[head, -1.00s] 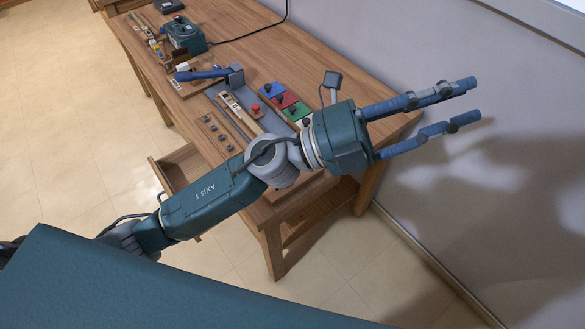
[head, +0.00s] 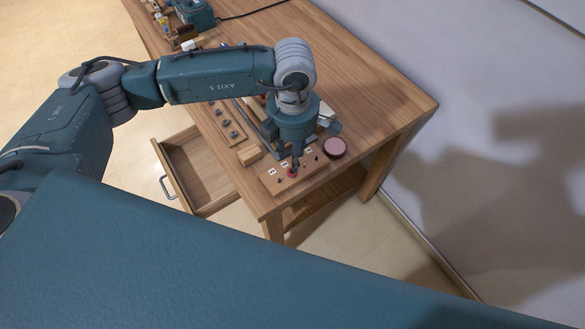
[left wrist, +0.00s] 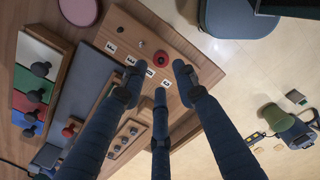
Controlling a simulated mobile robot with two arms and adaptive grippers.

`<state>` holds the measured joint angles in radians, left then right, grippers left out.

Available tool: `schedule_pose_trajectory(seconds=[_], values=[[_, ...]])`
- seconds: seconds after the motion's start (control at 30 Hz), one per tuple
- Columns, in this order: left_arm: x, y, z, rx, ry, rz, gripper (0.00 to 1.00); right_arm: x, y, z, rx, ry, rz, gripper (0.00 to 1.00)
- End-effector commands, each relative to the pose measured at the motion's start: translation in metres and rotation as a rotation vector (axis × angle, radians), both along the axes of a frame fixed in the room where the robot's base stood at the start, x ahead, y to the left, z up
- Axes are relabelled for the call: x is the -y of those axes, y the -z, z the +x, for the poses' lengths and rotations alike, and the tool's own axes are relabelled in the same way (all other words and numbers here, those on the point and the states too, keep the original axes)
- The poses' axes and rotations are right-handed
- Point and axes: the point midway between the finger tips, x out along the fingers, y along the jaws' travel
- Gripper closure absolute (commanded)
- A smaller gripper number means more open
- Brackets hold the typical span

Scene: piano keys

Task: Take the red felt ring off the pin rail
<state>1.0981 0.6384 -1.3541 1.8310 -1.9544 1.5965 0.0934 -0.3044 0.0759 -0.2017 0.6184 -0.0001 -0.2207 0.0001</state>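The red felt ring (head: 292,173) is on the wooden pin rail (head: 270,186) at the near corner of the table. In the left wrist view the ring (left wrist: 160,58) looks round and red, around a dark pin, beside small white labels on the rail (left wrist: 183,45). My left gripper (head: 296,162) points down at the ring's spot on the rail. In the left wrist view its fingers (left wrist: 159,77) are spread, with nothing between them, and the ring shows just beyond the tips. Whether a fingertip touches the rail cannot be told. My right gripper is not in view.
A pink round pad (head: 334,148) lies beside the rail's far end. A wooden block with dark knobs (head: 231,128) lies to the left. A drawer (head: 195,170) stands open below. Coloured panels with knobs (left wrist: 35,88) show in the left wrist view.

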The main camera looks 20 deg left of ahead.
Motion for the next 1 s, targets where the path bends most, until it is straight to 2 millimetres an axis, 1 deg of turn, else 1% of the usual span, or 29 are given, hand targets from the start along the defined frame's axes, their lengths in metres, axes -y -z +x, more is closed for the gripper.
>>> schedule_pose_trajectory(seconds=[0.03,0.17,0.27,0.37,0.4,0.5,0.6,0.77,0.8,0.83,0.9,1.0], values=[[0.0,0.005,-0.001,-0.004,0.0,0.0,0.7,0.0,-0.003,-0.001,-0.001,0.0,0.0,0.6],[0.0,0.013,-0.001,-0.002,0.002,-0.001,0.7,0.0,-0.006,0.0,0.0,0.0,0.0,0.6],[-0.001,0.022,-0.003,-0.004,0.0,0.0,0.7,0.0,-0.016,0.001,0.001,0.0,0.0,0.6],[-0.001,0.037,-0.004,-0.005,0.001,-0.001,0.7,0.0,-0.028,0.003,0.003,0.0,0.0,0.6],[-0.001,0.045,-0.003,-0.005,0.001,-0.002,0.7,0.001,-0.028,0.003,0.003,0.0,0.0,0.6],[-0.001,0.057,-0.002,-0.003,0.001,-0.001,0.7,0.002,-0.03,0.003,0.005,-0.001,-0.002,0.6],[-0.001,0.063,-0.002,-0.002,0.001,-0.003,0.7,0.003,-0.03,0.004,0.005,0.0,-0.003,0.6],[-0.001,0.064,-0.002,0.0,0.002,-0.004,0.7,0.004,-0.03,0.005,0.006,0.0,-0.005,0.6],[-0.001,0.064,-0.002,0.0,0.002,-0.004,0.72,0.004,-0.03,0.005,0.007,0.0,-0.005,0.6],[-0.001,0.063,-0.002,0.0,0.002,-0.004,0.78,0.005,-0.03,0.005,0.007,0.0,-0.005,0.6],[-0.001,0.063,-0.002,0.0,0.002,-0.004,0.87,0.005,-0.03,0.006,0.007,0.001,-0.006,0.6],[-0.001,0.063,-0.002,0.0,0.002,-0.004,0.88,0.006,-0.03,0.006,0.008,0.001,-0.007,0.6]])
